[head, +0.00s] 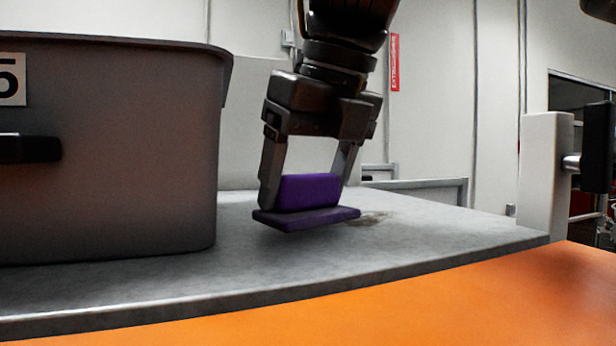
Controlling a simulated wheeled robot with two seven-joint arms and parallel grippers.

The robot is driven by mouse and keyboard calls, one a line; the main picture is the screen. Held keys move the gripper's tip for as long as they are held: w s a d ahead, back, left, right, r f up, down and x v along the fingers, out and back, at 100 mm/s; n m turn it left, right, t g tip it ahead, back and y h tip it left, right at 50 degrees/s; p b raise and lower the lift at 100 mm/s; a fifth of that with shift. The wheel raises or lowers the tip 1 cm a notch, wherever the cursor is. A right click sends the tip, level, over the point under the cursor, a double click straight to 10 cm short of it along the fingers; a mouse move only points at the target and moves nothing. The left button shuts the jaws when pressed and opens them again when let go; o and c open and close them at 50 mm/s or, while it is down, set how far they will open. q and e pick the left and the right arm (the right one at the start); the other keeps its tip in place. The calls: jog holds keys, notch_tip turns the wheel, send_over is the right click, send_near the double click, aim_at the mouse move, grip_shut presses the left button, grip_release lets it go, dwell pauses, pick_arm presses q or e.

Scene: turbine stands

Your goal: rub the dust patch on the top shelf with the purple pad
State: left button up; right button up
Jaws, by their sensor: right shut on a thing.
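The purple pad (306,218) has a flat base and a raised block on top that serves as its grip. My right gripper (307,190) comes down from above and is shut on that block, one finger on each side. The pad is slightly tilted, close over the grey top shelf (420,240); I cannot tell whether it touches. The dust patch (372,218) is a brownish smudge on the shelf, just right of the pad and partly hidden behind its right end. My left gripper is not in view.
A large grey bin (120,150) with a number label stands on the shelf at the left, close to the pad. An orange surface (480,295) lies along the shelf's front edge. A white post (545,170) stands at the right end. The shelf right of the patch is clear.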

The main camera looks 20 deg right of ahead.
aim_at(340, 185)
jog(key=shift+f+b, duration=0.35)
jog(key=shift+f, duration=0.25)
jog(key=shift+d+r+p, duration=0.2)
jog(key=shift+d+p, duration=0.3)
jog(key=shift+d, duration=0.1)
jog(key=shift+w+d, duration=0.1)
jog(key=shift+d, duration=1.25)
jog(key=shift+w+d+f, duration=0.1)
jog(key=shift+d+f, duration=0.05)
jog(key=shift+d, duration=0.8)
jog(key=shift+d+f, duration=0.1)
jog(key=shift+d, duration=0.85)
jog(key=shift+d, duration=0.1)
